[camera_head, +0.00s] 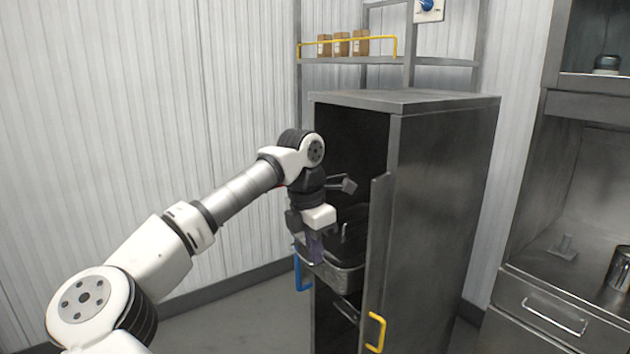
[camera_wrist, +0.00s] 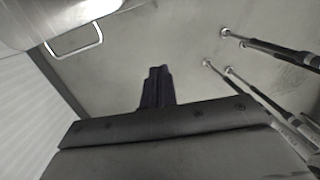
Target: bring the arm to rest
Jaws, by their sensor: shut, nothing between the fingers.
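My arm reaches from the lower left to the front of a dark metal cabinet (camera_head: 440,200) in the head view. My gripper (camera_head: 316,258) points downward at the cabinet's open front, over the near edge of a metal tray (camera_head: 345,280). Whether the fingers touch the tray, I cannot tell. In the wrist view my gripper's dark fingers (camera_wrist: 157,88) are together, with nothing between them. The tray's inside is partly hidden by my gripper and the cabinet side.
A blue handle (camera_head: 298,272) and a yellow handle (camera_head: 376,332) stick out at the cabinet front. A shelf with brown packages (camera_head: 341,45) is behind. A counter with a metal cup (camera_head: 619,268) stands at right. Floor left of the cabinet is clear.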

